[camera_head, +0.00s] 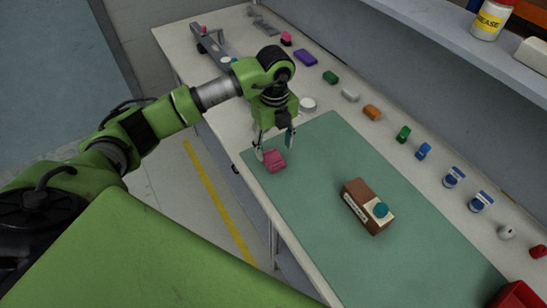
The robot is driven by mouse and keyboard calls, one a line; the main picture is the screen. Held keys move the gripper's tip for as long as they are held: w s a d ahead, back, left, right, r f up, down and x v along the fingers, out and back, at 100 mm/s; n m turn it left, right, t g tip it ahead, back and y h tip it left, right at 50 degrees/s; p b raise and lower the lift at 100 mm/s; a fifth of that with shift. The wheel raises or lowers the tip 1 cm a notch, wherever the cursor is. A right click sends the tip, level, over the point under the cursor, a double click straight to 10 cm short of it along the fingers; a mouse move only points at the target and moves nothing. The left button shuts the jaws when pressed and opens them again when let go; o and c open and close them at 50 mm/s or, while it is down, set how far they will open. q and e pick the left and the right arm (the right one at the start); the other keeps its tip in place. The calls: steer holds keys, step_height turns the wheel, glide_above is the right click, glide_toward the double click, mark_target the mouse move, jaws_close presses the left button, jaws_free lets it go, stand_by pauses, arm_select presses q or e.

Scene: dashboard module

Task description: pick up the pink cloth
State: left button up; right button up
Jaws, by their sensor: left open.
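The pink cloth (274,161) lies as a small folded lump on the green mat (310,150), near the mat's far left corner. My left gripper (273,150) points down at it with its fingers apart. One finger is by the cloth's left side and the other is above and to its right. I cannot tell whether either finger touches the cloth. My right gripper is not in the view.
A brown box (361,205) with a teal knob stands on the mat. Several small coloured items, including an orange one (372,112), line the table's back. A red bin (515,296) is at the lower right. A shelf (450,45) runs above the back.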

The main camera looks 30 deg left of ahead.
mark_target(273, 157)
arm_select(q)
steer(key=shift+f+p, duration=0.45)
steer(key=shift+f, duration=0.2)
steer(key=f, duration=0.1)
steer(key=f+p, duration=0.1)
steer(key=f, duration=0.1)
steer(key=shift+a+f, duration=0.2)
steer(key=shift+f, duration=0.1)
steer(key=shift+w+f, duration=0.1)
steer(key=shift+f, duration=0.2)
steer(key=c, duration=1.2)
